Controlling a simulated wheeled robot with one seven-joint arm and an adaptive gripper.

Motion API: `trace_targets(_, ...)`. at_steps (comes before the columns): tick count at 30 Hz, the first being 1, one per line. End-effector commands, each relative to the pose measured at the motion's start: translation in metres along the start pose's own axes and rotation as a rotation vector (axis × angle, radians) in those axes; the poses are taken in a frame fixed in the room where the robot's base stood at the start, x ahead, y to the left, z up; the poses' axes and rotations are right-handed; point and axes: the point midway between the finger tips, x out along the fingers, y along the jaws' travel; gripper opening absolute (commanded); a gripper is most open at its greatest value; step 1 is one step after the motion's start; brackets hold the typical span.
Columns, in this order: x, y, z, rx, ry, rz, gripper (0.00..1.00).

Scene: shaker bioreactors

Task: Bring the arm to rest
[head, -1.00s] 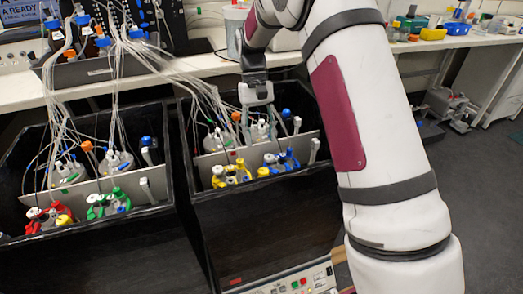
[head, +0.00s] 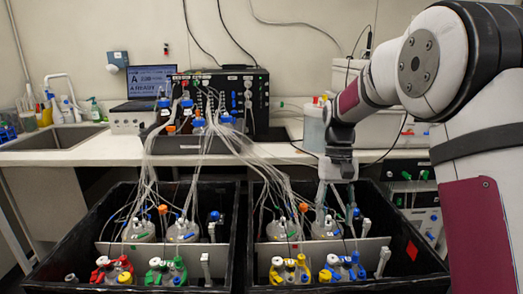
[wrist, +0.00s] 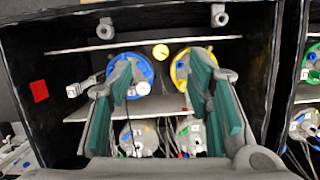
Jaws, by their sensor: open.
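My arm comes in from the right in the head view. My gripper (head: 337,188) points down over the rear part of the right black shaker box (head: 262,230). In the wrist view my gripper (wrist: 164,62) has its two teal-padded fingers spread apart, with nothing held between them. Beyond the fingers are a blue-topped vessel (wrist: 142,70) and a yellow-topped vessel (wrist: 180,72). Two paler-topped vessels, one of them here (wrist: 138,138), stand on the other side of a divider. Whether the fingers touch any tubing I cannot tell.
A left black box (head: 20,282) holds red-topped (head: 112,272) and green-topped (head: 166,271) vessels. Many thin tubes (head: 205,150) run from both boxes to a black control unit (head: 250,100) on the bench (head: 100,158). A sink (head: 55,138) and laptop (head: 152,82) are farther left.

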Motion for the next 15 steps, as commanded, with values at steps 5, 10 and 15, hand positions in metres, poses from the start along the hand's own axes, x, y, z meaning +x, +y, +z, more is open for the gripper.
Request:
trace_targets(5,-0.051,0.004,0.069,-0.013,0.111,-0.004,0.46)
trace_targets(10,-0.081,0.007,0.132,-0.026,0.211,-0.006,0.46)
trace_targets(15,-0.098,0.011,0.194,-0.038,0.312,-0.006,0.46)
